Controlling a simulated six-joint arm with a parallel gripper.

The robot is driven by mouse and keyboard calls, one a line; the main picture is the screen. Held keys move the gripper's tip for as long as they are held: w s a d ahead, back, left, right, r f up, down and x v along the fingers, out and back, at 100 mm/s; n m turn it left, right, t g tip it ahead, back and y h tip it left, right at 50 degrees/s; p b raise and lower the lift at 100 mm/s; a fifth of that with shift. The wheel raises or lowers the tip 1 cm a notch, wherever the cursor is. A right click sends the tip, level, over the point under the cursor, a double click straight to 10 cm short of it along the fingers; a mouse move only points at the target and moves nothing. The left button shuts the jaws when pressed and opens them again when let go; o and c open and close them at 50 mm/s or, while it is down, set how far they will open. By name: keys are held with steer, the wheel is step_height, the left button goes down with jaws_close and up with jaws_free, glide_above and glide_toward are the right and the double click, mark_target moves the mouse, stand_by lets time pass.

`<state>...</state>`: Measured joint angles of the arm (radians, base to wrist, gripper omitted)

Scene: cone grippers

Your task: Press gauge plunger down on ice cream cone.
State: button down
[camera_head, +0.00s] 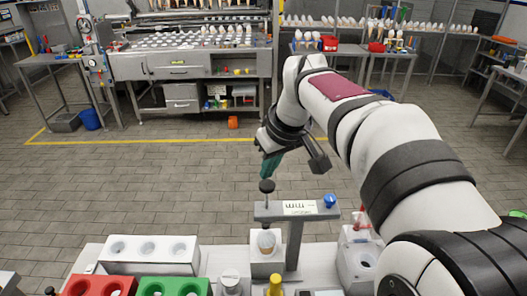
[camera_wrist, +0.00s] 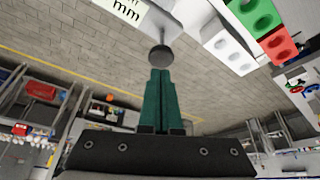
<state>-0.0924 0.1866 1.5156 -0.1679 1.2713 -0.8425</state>
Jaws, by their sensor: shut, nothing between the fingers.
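The gauge (camera_head: 290,236) stands on the table as a grey post with an arm and a label reading "mm". Its plunger (camera_head: 267,187) has a dark round knob that sticks up above the arm. The ice cream cone (camera_head: 266,242) stands upright under the plunger in a white block. My gripper (camera_head: 268,168) is shut and empty, with green fingers just above the plunger knob. In the wrist view the fingertips (camera_wrist: 160,74) point at the knob (camera_wrist: 161,56). I cannot tell whether they touch it.
A white holder (camera_head: 150,254) with round holes, a red holder (camera_head: 98,286) and a green holder (camera_head: 172,287) sit at the left. A blue knob (camera_head: 329,200) is on the gauge arm's right end. A white container (camera_head: 362,262) stands at the right.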

mark_target(271, 188)
steer(key=shift+f, duration=0.1)
steer(key=shift+f, duration=3.4)
step_height(271, 188, up, 13)
stand_by(0.3)
steer(key=s+d+f+m+g, duration=0.1)
steer(key=s+f+m, duration=0.3)
steer(key=s, duration=0.6)
steer(key=s+d+f+m+g, duration=0.1)
steer(key=s+d+f+m, duration=0.1)
steer(key=s+f, duration=0.5)
steer(key=s+d+f+m+g, duration=0.1)
steer(key=s+f+m, duration=0.4)
steer(key=s, duration=0.9)
steer(key=shift+s+d+f+m+g, duration=0.2)
steer(key=shift+f+m+g, duration=0.1)
steer(key=shift+f+g, duration=0.45)
